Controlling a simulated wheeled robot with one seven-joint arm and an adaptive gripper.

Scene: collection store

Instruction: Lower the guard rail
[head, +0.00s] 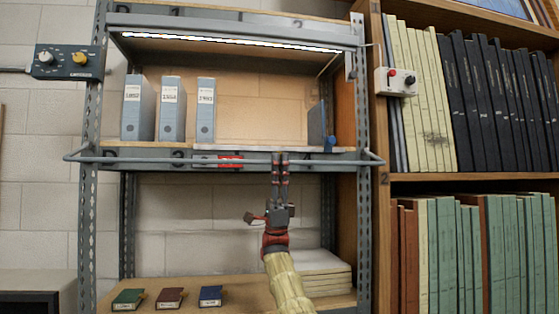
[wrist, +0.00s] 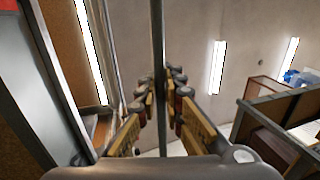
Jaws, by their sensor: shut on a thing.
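The guard rail (head: 130,158) is a thin grey bar across the front of the middle shelf of the grey metal rack, level with the shelf's edge. My gripper (head: 280,157) reaches up from below and is shut on the rail, right of its middle. In the wrist view the rail (wrist: 158,35) runs upright between the fingers of my gripper (wrist: 161,88), which lie on both sides of it. The exact contact is partly hidden by the fingertips.
A red part (head: 230,160) sits on the shelf edge. Below are small books (head: 170,298) and a pale stack (head: 320,272). A wooden bookcase (head: 450,176) stands close at right.

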